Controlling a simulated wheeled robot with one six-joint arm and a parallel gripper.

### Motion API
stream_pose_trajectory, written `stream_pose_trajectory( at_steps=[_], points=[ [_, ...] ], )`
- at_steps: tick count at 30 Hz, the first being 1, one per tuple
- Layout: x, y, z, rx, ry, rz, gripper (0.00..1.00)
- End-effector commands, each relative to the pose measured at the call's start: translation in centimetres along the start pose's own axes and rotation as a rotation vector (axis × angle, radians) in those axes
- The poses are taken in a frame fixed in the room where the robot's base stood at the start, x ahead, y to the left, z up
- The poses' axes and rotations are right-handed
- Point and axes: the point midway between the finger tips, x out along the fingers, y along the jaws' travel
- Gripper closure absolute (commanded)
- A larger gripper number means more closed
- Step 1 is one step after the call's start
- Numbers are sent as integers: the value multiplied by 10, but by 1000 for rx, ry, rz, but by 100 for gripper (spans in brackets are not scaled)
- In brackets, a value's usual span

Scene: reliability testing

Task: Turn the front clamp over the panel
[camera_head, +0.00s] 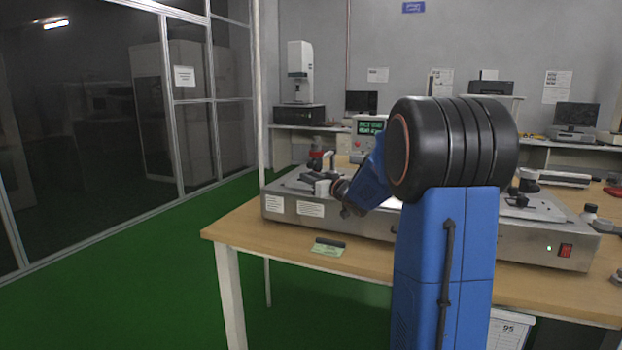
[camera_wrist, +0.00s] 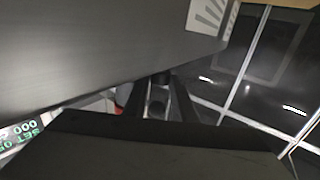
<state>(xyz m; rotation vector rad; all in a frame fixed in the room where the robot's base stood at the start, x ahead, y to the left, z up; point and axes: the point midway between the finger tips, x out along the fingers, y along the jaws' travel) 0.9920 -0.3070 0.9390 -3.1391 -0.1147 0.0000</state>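A long metal test bench unit (camera_head: 350,222) sits on the wooden table, with clamp hardware at both ends of its top. At its left end are a red-and-black fitting (camera_head: 316,157) and a pale bracket (camera_head: 327,186). My gripper (camera_head: 346,211) is beside this end, tilted down near the unit's front edge. In the wrist view my gripper (camera_wrist: 160,100) shows as two dark fingers with a dark round part between them; I cannot tell whether they touch it. The metal unit's side (camera_wrist: 100,50) fills the upper left there. My arm hides the middle of the unit, and I cannot identify the panel.
A green card with a dark object (camera_head: 328,247) lies at the table's front edge (camera_head: 235,225). A box with a green display (camera_head: 369,127) stands behind the unit. A glass partition (camera_head: 185,130) is at left. Green floor there is clear.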

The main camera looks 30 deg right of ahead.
Motion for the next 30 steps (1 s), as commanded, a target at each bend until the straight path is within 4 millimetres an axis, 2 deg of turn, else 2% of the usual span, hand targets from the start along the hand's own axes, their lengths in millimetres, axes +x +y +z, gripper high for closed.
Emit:
stream_pose_trajectory(
  at_steps=[1, 2, 14, 30],
  points=[
    [0, 0, 0, 0, 0, 0, 92],
    [0, 0, 0, 0, 0, 0, 98],
    [0, -2, 0, 0, 0, 27, 98],
    [1, -8, 1, 1, -2, 231, 98]
  ],
)
